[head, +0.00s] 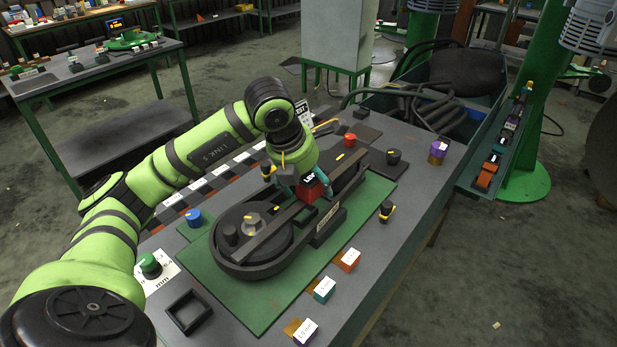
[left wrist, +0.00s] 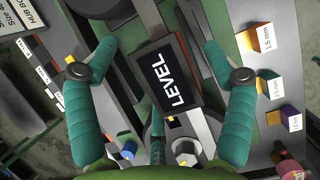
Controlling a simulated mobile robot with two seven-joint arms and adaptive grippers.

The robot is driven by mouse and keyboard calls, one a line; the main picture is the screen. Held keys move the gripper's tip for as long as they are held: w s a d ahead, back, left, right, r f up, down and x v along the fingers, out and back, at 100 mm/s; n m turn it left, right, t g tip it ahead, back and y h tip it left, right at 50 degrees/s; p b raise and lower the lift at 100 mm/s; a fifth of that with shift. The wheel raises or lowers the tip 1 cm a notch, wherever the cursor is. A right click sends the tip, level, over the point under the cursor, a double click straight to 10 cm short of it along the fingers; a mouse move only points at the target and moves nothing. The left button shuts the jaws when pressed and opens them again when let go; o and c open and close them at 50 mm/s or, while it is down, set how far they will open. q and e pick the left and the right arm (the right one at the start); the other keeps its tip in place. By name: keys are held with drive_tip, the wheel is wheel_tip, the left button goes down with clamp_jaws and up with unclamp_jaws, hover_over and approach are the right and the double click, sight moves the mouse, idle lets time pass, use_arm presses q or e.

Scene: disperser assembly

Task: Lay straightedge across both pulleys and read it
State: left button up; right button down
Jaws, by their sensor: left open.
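The straightedge (head: 268,238) is a long dark bar lying over the belt drive. Its near end is over the large near pulley (head: 235,258). My left gripper (head: 304,188) is above the bar's middle. Its teal fingers (left wrist: 160,52) are spread on either side of the block, with visible gaps, and hold nothing. Whether the bar touches both pulleys I cannot tell. My right gripper is not in view.
The drive stands on a green mat (head: 262,318) on a grey bench. Coloured marked blocks, such as an orange one (head: 348,260), line the near right side. A blue knob (head: 194,217) and a square black frame (head: 188,312) lie left.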

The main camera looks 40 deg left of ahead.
use_arm(q)
drive_tip(key=v, duration=1.2)
idle(0.4)
